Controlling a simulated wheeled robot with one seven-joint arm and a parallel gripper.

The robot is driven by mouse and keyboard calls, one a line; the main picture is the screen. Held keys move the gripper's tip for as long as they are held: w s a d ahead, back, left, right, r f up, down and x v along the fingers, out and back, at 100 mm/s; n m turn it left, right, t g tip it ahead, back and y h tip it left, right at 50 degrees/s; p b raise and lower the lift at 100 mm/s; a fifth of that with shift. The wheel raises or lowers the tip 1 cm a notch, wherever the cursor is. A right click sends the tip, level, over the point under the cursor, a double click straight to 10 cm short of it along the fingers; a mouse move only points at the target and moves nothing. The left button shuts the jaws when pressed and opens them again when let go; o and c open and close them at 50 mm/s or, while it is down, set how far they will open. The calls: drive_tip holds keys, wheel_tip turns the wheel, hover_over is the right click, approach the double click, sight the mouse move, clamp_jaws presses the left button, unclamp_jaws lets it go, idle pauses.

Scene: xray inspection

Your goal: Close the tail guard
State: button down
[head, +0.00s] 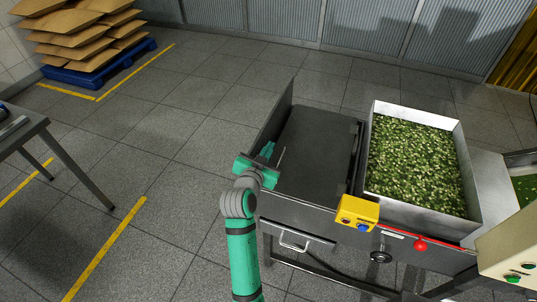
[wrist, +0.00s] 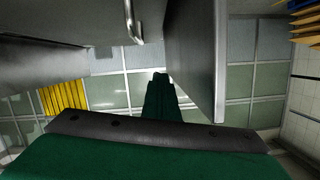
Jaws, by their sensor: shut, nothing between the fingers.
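The tail guard appears to be the upright dark panel (head: 275,118) along the left end of the machine. It stands swung outward at an angle to the dark belt bed (head: 318,150). In the wrist view a grey panel (wrist: 196,55), which looks like the same guard, hangs right of my fingers. My gripper (head: 267,150) is at the near end of the panel, close to the machine's front left corner. Its green fingers (wrist: 161,85) are together with nothing between them. Whether they touch the panel cannot be told.
A metal tray of green pieces (head: 374,150) sits right of the belt bed. A yellow button box (head: 357,212) and a red knob (head: 420,245) are on the front side. A drawer-like handle (head: 294,243) is below. The floor left of the machine is clear.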

drive_tip(key=r+v, duration=0.1)
drive_tip(key=v, duration=0.9)
drive_tip(key=s+d+f+n+y, duration=0.1)
drive_tip(key=s+f+n+y, duration=0.15)
drive_tip(key=s+f, duration=0.6)
drive_tip(key=s+d+f+n+y, duration=0.2)
drive_tip(key=s+f+n, duration=0.2)
drive_tip(key=s+f, duration=0.4)
drive_tip(key=s+f+v, duration=0.1)
drive_tip(key=f+v, duration=0.2)
drive_tip(key=v, duration=2)
drive_tip(key=shift+d+t, duration=0.25)
drive_tip(key=shift+t, duration=0.15)
drive_tip(key=shift+m, duration=0.25)
